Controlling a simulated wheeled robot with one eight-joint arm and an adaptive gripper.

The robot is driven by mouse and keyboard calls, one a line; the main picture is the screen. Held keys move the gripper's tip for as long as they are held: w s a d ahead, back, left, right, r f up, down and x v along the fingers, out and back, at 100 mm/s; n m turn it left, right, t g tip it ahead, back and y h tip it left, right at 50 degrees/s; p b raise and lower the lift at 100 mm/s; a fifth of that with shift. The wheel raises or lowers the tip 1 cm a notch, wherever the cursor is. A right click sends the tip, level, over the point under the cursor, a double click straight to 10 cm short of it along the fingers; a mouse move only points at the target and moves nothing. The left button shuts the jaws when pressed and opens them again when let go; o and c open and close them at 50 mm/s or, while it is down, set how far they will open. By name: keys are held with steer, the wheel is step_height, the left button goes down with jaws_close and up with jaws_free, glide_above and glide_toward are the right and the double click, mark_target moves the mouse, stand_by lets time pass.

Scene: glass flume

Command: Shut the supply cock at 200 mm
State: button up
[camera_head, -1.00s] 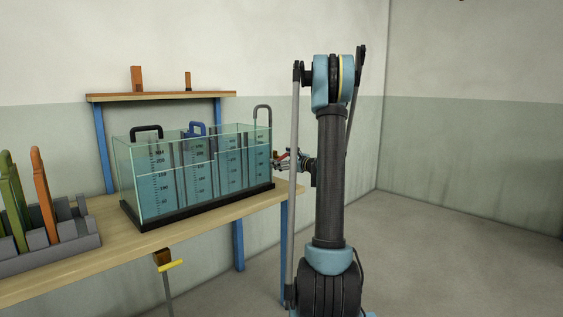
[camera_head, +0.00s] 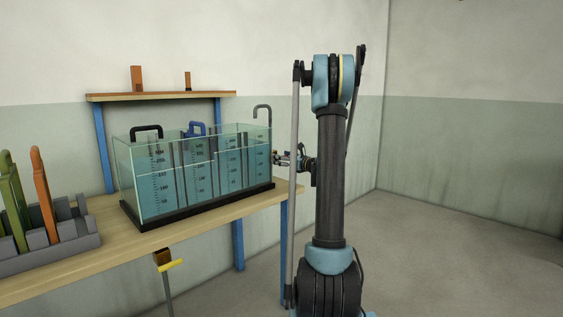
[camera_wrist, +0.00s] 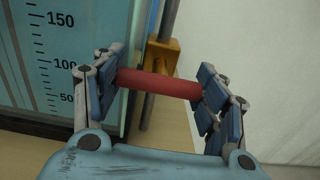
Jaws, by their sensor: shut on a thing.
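The supply cock shows in the wrist view as a red cylindrical handle (camera_wrist: 160,84), with a yellow-brown body (camera_wrist: 176,52) on a grey upright pipe behind it. My gripper (camera_wrist: 160,86) is shut on the red handle, one finger at each end of it. In the head view my gripper (camera_head: 283,160) is at the right end of the glass flume (camera_head: 195,178), partly hidden by my arm. The flume holds blue water and bears several printed scales. The exact water level against 200 mm cannot be read.
The flume stands on a wooden bench (camera_head: 150,238). A grey rack (camera_head: 50,255) with green and orange pieces is at the left. A shelf (camera_head: 160,96) is on the wall behind. A yellow-handled fitting (camera_head: 170,265) is below the bench edge. The floor at the right is clear.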

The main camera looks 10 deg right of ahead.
steer(key=o, duration=1.1)
steer(key=v, duration=1.2)
